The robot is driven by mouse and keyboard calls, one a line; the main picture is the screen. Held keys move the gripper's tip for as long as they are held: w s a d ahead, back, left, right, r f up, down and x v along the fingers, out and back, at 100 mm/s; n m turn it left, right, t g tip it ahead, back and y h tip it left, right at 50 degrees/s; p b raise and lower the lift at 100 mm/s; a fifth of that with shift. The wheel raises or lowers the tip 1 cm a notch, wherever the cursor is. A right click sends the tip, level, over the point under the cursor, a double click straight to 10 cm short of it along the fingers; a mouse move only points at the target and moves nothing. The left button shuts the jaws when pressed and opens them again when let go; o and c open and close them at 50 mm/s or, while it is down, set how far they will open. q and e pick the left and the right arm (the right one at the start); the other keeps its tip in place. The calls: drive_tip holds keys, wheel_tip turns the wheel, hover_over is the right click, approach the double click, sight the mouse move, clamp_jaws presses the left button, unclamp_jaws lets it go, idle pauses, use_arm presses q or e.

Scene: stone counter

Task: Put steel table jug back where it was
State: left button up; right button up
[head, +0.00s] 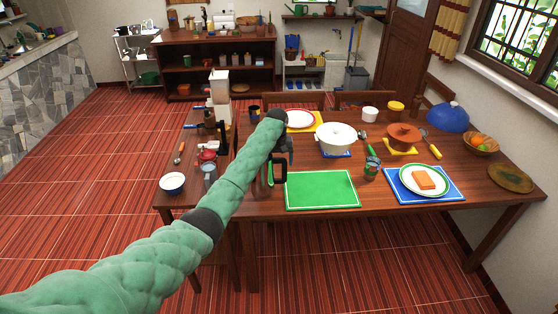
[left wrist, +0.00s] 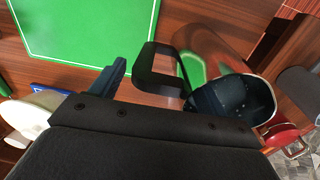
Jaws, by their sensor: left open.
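The steel table jug (left wrist: 215,52) shows in the left wrist view as a shiny body with a dark round mouth and a black loop handle (left wrist: 160,66). It stands on the wooden table by the green mat, which its side reflects. In the head view my arm hides most of it; the handle (head: 270,172) shows beside the mat's left edge. My left gripper (head: 281,155) is open and points down at the handle. One finger (left wrist: 115,80) shows to the handle's left; whether the fingers touch it I cannot tell. My right gripper is out of view.
The green mat (head: 320,190) is bare. On the left side table are a metal cup (head: 210,178), a white bowl (head: 172,183) and a red pot (head: 207,155).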

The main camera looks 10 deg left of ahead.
use_arm(q)
drive_tip(key=shift+r, duration=0.1)
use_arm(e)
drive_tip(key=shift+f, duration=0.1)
use_arm(q)
drive_tip(key=shift+r, duration=0.25)
wheel_tip(320, 180, up, 4)
drive_tip(key=shift+f+b, duration=0.2)
drive_tip(key=shift+b, duration=0.9)
wheel_tip(320, 180, up, 8)
drive_tip(key=b, duration=0.2)
drive_tip(key=shift+a+b, duration=0.25)
drive_tip(key=shift+b, duration=0.15)
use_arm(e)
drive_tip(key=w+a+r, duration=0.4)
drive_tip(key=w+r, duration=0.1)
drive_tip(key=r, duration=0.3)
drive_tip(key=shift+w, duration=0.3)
use_arm(q)
drive_tip(key=shift+s+f, duration=0.1)
